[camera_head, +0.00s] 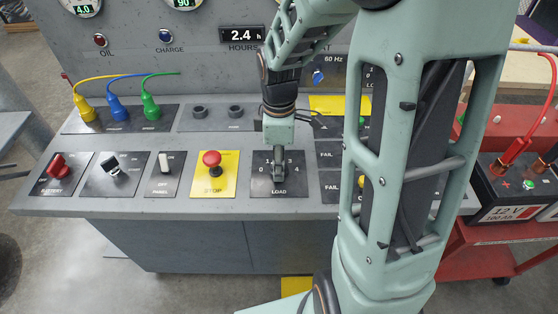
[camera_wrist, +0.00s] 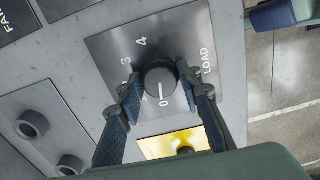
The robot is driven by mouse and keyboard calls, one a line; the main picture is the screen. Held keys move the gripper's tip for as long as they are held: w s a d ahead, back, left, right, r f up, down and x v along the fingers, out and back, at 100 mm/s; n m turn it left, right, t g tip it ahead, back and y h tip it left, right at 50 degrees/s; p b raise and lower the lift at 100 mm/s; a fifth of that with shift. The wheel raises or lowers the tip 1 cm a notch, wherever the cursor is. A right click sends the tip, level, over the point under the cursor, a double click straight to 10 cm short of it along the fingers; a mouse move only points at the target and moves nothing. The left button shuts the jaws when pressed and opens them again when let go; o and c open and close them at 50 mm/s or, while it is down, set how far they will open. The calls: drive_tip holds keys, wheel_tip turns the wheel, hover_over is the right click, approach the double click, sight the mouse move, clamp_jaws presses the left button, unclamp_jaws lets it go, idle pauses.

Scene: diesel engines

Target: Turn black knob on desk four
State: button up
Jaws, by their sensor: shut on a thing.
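The black knob (camera_wrist: 160,78) is round, with a white pointer line, and sits on the dark LOAD plate (camera_wrist: 112,45) in the wrist view. Its line points toward the 0 mark; the marks run up to 4. My gripper (camera_wrist: 159,82) has one finger on each side of the knob and is shut on it. In the head view, my gripper (camera_head: 279,165) comes down from above onto the LOAD plate (camera_head: 264,187) and hides most of the knob.
The red STOP button (camera_head: 212,159) on its yellow plate stands just left of the LOAD plate. Farther left are the PANEL switch (camera_head: 164,162), a black switch (camera_head: 111,165) and the red BATTERY knob (camera_head: 57,165). Two dark round fittings (camera_head: 218,111) and coloured cable plugs (camera_head: 117,107) sit behind.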

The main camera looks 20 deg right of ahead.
drive_tip(key=shift+n, duration=0.3)
drive_tip(key=o, duration=1.2)
drive_tip(key=shift+c, duration=0.2)
wheel_tip(320, 180, up, 12)
